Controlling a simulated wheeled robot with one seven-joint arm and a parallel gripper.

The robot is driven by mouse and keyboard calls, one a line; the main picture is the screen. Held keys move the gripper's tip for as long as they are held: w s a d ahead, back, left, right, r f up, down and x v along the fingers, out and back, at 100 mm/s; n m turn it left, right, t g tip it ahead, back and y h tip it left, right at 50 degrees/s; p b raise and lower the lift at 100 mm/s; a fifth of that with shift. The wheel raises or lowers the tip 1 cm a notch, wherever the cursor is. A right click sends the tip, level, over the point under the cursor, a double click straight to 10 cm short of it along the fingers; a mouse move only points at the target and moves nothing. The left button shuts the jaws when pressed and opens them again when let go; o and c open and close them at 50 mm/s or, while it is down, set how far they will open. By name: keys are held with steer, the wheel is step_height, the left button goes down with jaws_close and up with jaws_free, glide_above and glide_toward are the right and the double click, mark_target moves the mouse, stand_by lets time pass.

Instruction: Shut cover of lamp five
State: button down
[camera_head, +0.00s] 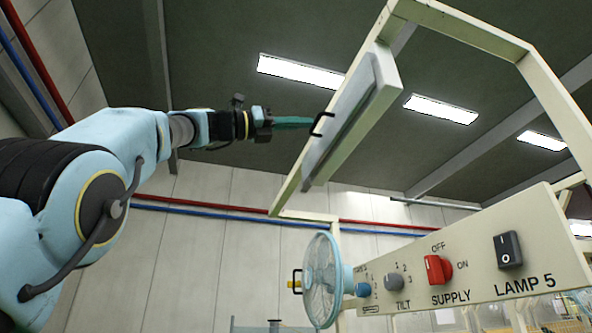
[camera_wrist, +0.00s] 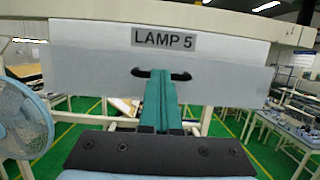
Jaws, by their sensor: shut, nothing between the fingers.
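The cover of lamp five (camera_head: 343,112) is a flat grey panel on a cream housing (camera_head: 388,80) high on the frame. A dark strip shows between panel and housing in the head view; I cannot tell whether the cover is fully flush. In the wrist view the cover (camera_wrist: 90,66) fills the upper part, under or around a "LAMP 5" label (camera_wrist: 163,39). Its black handle (camera_head: 321,124) faces my gripper (camera_head: 308,122). In the wrist view the teal fingers (camera_wrist: 160,76) are shut together and empty, their tips at the middle of the handle (camera_wrist: 183,76), partly hiding it. Contact is unclear.
A cream control panel (camera_head: 475,250) with a red supply switch, a black rocker and "LAMP 5" lettering stands lower right. A blue fan (camera_head: 322,279) is left of it. Cream frame posts (camera_head: 555,100) surround the housing. Benches (camera_wrist: 292,125) stand behind.

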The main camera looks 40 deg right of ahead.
steer(key=shift+s+d+r+p, duration=0.3)
steer(key=shift+d+r+p, duration=0.05)
steer(key=shift+d+r, duration=0.15)
steer(key=shift+w+f, duration=0.1)
steer(key=shift+f, duration=0.05)
stand_by(0.3)
step_height(320, 180, down, 3)
steer(key=a+b, duration=0.2)
steer(key=b, duration=0.1)
steer(key=w+a+r+p, duration=0.3)
steer(key=a+r+p, duration=0.2)
steer(key=r, duration=0.3)
steer(key=shift+a+p, duration=0.4)
steer(key=shift+p, duration=0.1)
